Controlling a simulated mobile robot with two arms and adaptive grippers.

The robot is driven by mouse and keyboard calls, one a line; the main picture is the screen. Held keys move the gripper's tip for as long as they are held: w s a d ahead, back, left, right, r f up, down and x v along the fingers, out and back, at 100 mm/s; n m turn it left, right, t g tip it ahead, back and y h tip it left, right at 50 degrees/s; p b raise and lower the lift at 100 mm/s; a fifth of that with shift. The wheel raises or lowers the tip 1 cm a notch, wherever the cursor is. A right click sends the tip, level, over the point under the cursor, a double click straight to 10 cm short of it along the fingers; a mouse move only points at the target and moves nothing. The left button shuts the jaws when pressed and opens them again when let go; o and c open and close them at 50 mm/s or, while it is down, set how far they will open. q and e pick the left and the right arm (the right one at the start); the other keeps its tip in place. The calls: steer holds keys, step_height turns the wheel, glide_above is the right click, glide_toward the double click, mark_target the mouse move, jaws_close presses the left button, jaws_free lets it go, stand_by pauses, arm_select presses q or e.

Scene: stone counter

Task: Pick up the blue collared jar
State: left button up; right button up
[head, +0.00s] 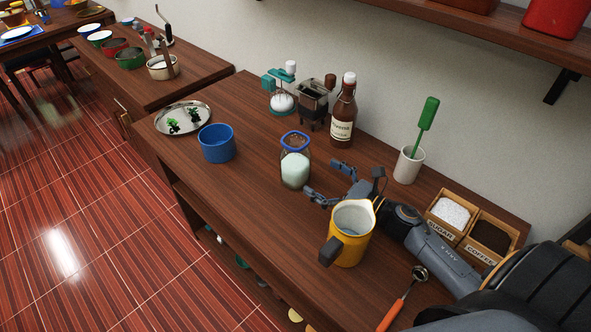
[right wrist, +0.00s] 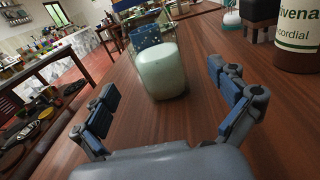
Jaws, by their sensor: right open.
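The blue collared jar (head: 295,161) stands upright on the wooden counter, a clear jar with a blue collar and pale green-white contents. In the right wrist view the jar (right wrist: 161,72) stands ahead, between the lines of my fingers. My right gripper (head: 328,183) is open and empty, low over the counter just to the right of the jar, with its fingers spread towards it. In the right wrist view the open fingers of the gripper (right wrist: 170,100) show on both sides, apart from the jar. My left gripper is not in view.
A yellow pitcher (head: 351,234) stands close in front of my right gripper. A brown bottle (head: 343,115) stands behind the jar, and a blue cup (head: 216,144) to its left. A white holder (head: 408,165) with a green-handled tool stands behind my right arm.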

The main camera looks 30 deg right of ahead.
mark_target(307, 170)
steer(key=p+x, duration=0.1)
steer(key=x, duration=0.5)
steer(key=shift+w+a+f, duration=0.1)
steer(key=shift+w+a, duration=0.05)
steer(key=shift+a, duration=0.15)
steer(key=c, duration=1.6)
steer(key=shift+c, duration=0.7)
steer(key=shift+r, duration=0.2)
